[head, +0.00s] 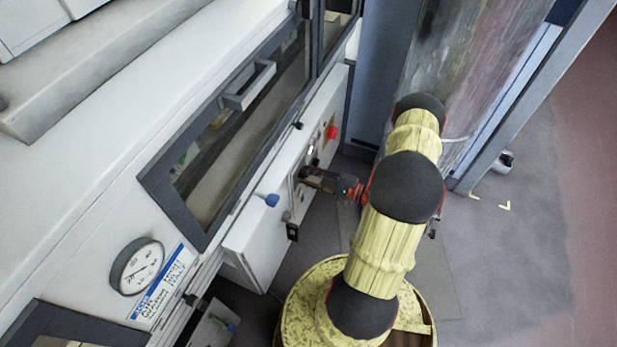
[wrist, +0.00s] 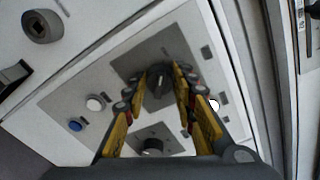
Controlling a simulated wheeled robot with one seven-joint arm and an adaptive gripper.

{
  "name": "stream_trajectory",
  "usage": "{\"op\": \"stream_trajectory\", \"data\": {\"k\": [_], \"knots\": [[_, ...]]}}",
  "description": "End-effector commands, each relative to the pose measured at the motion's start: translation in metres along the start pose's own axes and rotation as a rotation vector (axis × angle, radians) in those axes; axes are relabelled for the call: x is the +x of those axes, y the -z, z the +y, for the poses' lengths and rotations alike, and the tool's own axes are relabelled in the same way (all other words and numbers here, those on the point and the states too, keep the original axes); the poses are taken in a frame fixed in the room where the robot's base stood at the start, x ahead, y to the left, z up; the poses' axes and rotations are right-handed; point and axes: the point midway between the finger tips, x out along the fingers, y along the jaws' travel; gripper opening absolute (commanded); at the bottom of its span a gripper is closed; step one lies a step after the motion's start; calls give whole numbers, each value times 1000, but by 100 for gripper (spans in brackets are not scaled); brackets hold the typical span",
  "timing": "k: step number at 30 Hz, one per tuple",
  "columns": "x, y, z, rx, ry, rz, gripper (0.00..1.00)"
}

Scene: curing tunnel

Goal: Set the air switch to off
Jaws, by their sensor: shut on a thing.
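A dark rotary switch knob (wrist: 159,75) stands on a grey square plate in the wrist view. It appears to be the air switch, but I cannot read a label. My gripper (wrist: 165,72) has its yellow-sided fingers on both sides of this knob and is shut on it. In the head view, my gripper (head: 308,178) reaches left to the front control panel (head: 321,131). It hides the knob there. The knob's exact pointing direction is hard to tell between the fingers.
A second black knob (wrist: 152,146) sits close by on the panel. In the head view, a red button (head: 332,132), a blue knob (head: 271,200) and a round gauge (head: 137,266) show on the machine.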

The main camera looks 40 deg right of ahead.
Motion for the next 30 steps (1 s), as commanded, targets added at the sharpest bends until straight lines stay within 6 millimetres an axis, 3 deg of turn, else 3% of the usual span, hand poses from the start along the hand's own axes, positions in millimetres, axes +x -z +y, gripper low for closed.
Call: {"op": "stream_trajectory", "data": {"k": [10, 20, 25, 30], "knots": [[0, 0, -1, 0, 2, -2, 46], [-2, 0, -1, 0, 1, 0, 46], [-18, 1, -2, 0, 3, 3, 46], [-50, 1, -2, -1, 4, 5, 46]]}}
